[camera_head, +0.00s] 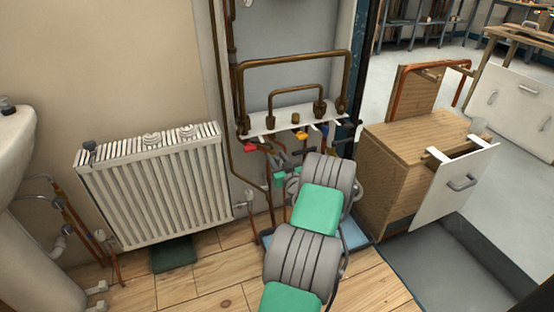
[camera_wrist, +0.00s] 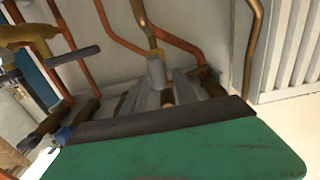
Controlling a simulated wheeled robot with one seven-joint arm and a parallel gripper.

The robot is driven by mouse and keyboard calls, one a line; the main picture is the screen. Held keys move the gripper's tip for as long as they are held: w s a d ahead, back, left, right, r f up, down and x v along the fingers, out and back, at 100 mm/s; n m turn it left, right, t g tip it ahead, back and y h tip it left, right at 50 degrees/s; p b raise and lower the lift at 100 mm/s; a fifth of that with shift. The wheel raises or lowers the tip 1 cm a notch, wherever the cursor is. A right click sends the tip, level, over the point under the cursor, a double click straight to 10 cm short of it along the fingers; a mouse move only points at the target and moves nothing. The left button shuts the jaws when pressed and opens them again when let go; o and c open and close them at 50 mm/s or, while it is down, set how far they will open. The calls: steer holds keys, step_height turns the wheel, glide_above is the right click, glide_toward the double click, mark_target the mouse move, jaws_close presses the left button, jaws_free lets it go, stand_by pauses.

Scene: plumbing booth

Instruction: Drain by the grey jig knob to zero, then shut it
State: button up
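My gripper (camera_head: 279,158) is low in front of the pipework, just under the white jig shelf (camera_head: 270,125) in the head view. My arm covers part of that area. In the wrist view, grey finger-like bars of my gripper (camera_wrist: 165,92) reach toward the pipes from behind its green body. A pale grey fitting (camera_wrist: 156,72) on a copper pipe is by their tips; I cannot tell whether they touch it. I cannot pick out the grey jig knob for certain, nor any gauge reading. Whether the fingers are closed on something is unclear.
A white radiator (camera_head: 155,185) stands left. A wooden cabinet (camera_head: 385,180) with an open drawer stands right. Copper pipes crowd the gripper.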

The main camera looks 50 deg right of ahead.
jaws_close()
